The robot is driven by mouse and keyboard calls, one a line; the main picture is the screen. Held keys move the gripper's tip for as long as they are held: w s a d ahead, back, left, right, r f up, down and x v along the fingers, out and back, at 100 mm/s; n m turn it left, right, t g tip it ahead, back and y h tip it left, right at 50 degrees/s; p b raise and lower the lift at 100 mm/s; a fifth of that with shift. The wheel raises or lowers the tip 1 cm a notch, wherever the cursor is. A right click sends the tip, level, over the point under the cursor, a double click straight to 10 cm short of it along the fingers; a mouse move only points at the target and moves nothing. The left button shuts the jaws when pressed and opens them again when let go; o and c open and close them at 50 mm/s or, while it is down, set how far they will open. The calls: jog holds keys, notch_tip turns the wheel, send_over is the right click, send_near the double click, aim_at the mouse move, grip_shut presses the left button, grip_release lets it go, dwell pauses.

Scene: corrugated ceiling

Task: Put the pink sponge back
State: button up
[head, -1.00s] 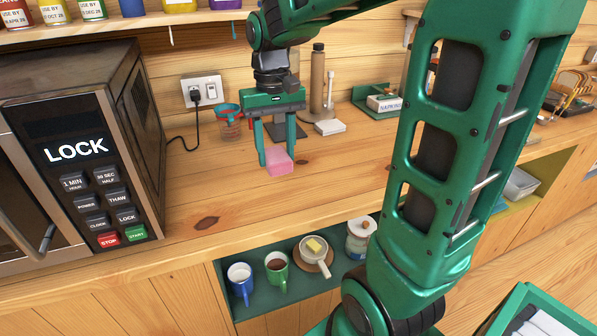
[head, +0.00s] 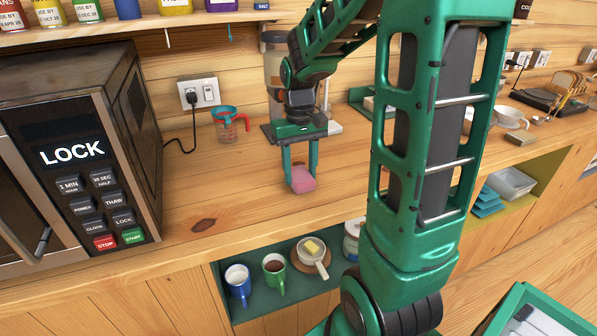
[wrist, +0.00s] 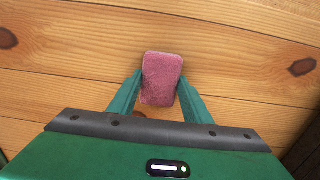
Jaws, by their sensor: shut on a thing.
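The pink sponge (head: 302,179) is between the two fingers of my gripper (head: 301,170) in the head view, over the wooden counter. In the wrist view the sponge (wrist: 162,78) sits between the fingertips of my gripper (wrist: 160,92), which is shut on its sides. The sponge is a small rounded block. I cannot tell for sure how far it is above the counter.
A microwave (head: 75,130) stands at the left. A measuring cup with a red handle (head: 228,124) is behind the gripper, by the outlet. A green-lined shelf (head: 250,298) below the counter holds mugs and a white pan (head: 313,257). The counter (head: 235,185) left of the gripper is clear.

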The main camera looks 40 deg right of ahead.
aim_at(299, 172)
jog(key=o, duration=1.1)
jog(key=shift+f, duration=0.2)
jog(key=shift+r, duration=0.1)
notch_tip(299, 172, up, 11)
jog(key=s+f+m, duration=0.1)
jog(key=s+f, duration=0.3)
jog(key=s, duration=0.6)
jog(key=s+f+m, duration=0.2)
jog(key=s+f, duration=0.1)
jog(key=s, duration=0.8)
jog(key=shift+a+f+t, duration=0.25)
jog(key=shift+f+t, duration=0.05)
jog(key=shift+f, duration=0.1)
